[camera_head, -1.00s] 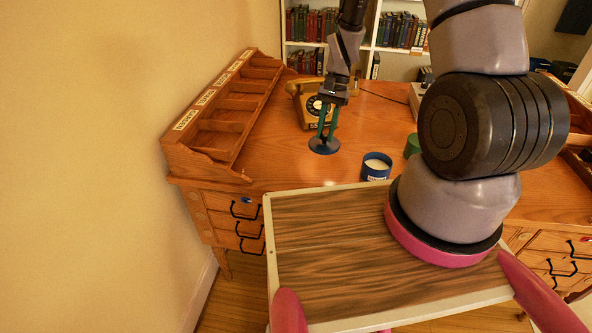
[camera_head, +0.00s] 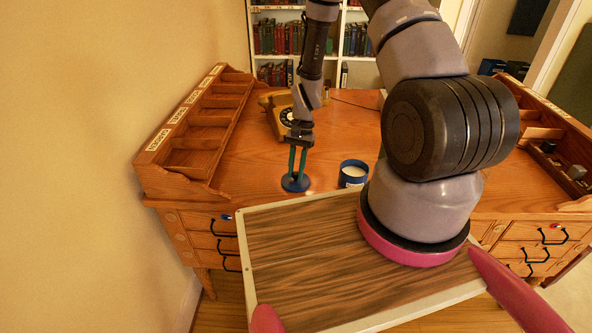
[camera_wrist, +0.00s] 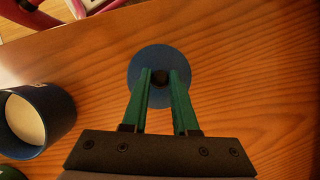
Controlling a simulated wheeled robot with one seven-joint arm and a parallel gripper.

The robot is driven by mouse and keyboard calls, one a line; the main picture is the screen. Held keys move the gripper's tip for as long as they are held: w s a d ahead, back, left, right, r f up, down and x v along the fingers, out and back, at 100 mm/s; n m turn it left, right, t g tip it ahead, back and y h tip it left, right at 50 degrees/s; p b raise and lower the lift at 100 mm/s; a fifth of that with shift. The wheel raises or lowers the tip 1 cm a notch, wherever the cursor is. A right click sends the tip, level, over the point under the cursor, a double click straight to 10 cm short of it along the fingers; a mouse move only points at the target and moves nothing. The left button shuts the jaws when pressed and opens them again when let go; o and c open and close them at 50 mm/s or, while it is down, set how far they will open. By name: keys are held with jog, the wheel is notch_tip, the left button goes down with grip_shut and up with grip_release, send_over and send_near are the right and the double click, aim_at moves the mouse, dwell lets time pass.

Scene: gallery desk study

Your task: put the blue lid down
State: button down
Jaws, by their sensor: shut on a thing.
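The blue lid (camera_head: 295,184) is a small round disc with a dark knob. My gripper (camera_head: 297,172) points down with its green fingers shut on the lid's knob. In the wrist view the lid (camera_wrist: 160,66) shows under the fingertips (camera_wrist: 160,78), close over the bare desk top. I cannot tell whether the lid touches the wood. The open blue candle jar (camera_head: 353,172) with white wax stands to the right of the lid, apart from it. The jar also shows at the left of the wrist view (camera_wrist: 40,118).
The wooden desk (camera_head: 240,165) has bare room around the lid. A yellow telephone (camera_head: 280,112) stands behind my gripper. A labelled pigeonhole rack (camera_head: 195,135) lines the desk's left side. Another compartment rack (camera_head: 550,135) is at the right. Bookshelves (camera_head: 275,40) stand behind.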

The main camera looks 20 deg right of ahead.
jog(key=c, duration=0.7)
grip_release()
jog(key=shift+f, duration=0.15)
